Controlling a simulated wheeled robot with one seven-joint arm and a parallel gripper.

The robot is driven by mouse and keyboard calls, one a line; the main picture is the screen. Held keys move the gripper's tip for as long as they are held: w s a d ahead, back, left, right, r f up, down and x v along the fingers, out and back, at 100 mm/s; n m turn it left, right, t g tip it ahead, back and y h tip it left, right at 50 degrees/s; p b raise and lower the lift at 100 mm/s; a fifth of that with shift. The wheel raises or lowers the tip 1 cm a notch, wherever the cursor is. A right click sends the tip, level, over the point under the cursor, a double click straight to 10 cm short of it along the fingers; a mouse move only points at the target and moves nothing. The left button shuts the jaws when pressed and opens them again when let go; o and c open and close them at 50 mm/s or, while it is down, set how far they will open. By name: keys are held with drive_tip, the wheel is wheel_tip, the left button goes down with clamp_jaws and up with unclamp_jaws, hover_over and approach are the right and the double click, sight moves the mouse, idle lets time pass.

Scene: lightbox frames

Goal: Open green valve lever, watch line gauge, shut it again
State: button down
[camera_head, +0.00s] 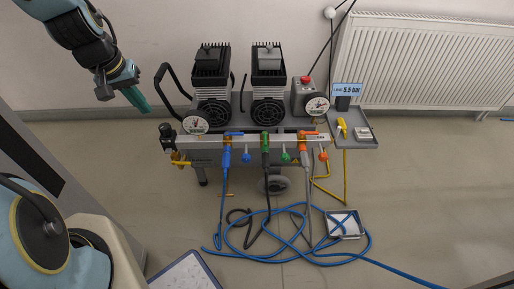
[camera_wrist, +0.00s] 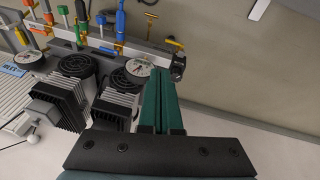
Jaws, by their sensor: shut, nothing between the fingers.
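The green valve (camera_head: 265,141) sits in the middle of the manifold bar, between a blue valve (camera_head: 227,141) and an orange valve (camera_head: 304,141). The angle of its lever is too small to tell. It also shows in the wrist view (camera_wrist: 83,30). A round gauge (camera_head: 318,105) is at the right, near a sign (camera_head: 347,89) reading 5.5 bar. A second round gauge (camera_head: 194,123) is at the left end. My gripper (camera_head: 144,110) is shut and empty, with green fingers, in the air left of the compressor, well apart from the valve.
Two black-finned compressor heads (camera_head: 210,68) stand behind the bar. A black handle (camera_head: 170,85) rises between my gripper and the compressor. A grey side tray (camera_head: 362,139) is at the right. A blue hose (camera_head: 290,258) lies coiled on the floor. A radiator (camera_head: 430,60) is on the wall.

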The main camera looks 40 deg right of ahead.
drive_tip(key=s+d+f+m+h+b, duration=0.1)
drive_tip(key=d+f+b, duration=0.4)
drive_tip(key=d, duration=0.5)
drive_tip(key=s+d+f+m+g+h+b, duration=0.1)
drive_tip(key=s+d+f+b, duration=0.3)
drive_tip(key=d+f, duration=0.5)
drive_tip(key=shift+s+d+f+m+g+h+b, duration=0.3)
drive_tip(key=shift+s+d+f+m+h+b, duration=0.15)
drive_tip(key=shift+d+h, duration=0.55)
drive_tip(key=b, duration=0.2)
approach(265, 139)
wheel_tip(265, 139, down, 5)
drive_tip(key=w, duration=0.3)
drive_tip(key=s+d, duration=0.1)
drive_tip(key=s+d+f, duration=0.1)
drive_tip(key=shift+s+d, duration=0.15)
drive_tip(key=shift+s, duration=0.2)
